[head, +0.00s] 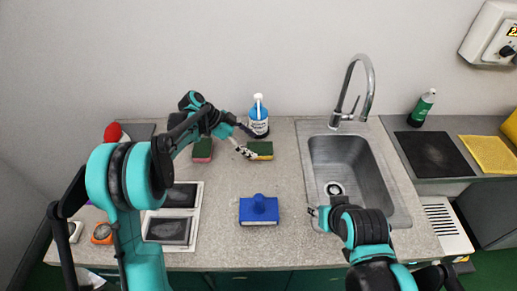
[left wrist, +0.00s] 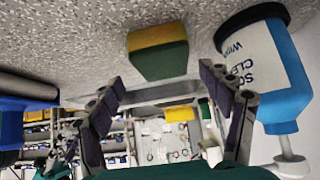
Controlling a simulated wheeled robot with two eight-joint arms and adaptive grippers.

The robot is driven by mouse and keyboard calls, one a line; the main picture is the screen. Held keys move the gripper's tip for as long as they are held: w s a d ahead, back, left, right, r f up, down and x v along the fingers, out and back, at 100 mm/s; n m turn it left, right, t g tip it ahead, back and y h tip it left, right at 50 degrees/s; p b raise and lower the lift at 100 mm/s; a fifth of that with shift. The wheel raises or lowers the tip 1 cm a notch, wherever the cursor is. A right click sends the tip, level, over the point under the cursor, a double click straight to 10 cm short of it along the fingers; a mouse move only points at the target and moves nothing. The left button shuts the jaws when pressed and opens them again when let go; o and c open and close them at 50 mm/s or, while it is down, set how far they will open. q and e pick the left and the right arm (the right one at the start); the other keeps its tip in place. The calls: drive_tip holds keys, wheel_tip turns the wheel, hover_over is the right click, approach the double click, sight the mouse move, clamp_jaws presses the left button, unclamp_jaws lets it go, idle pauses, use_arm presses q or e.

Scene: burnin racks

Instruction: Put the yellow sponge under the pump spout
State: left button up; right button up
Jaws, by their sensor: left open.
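The yellow sponge (head: 263,149), with a green top layer, lies on the counter just in front of the blue soap bottle (head: 259,120) with its white pump (head: 258,98). My left gripper (head: 247,152) is at the sponge's left end. In the left wrist view the sponge (left wrist: 157,55) shows beyond and between the open fingers (left wrist: 160,85), apart from them. There the labelled bottle (left wrist: 262,65) stands close to the right finger. My right gripper (head: 317,213) is near the sink's front left edge; its fingers are too small to read.
A red sponge with a green top (head: 202,150) lies left, partly near my left arm. A blue block-like tool (head: 259,211) sits front centre. The sink (head: 348,165) with a tall faucet (head: 368,80) is right. A green bottle (head: 421,108) stands back right. Counter between the sponge and blue tool is clear.

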use_arm(q)
drive_tip(key=shift+v, duration=1.85)
drive_tip(key=shift+s, duration=0.2)
drive_tip(key=shift+r, duration=0.2)
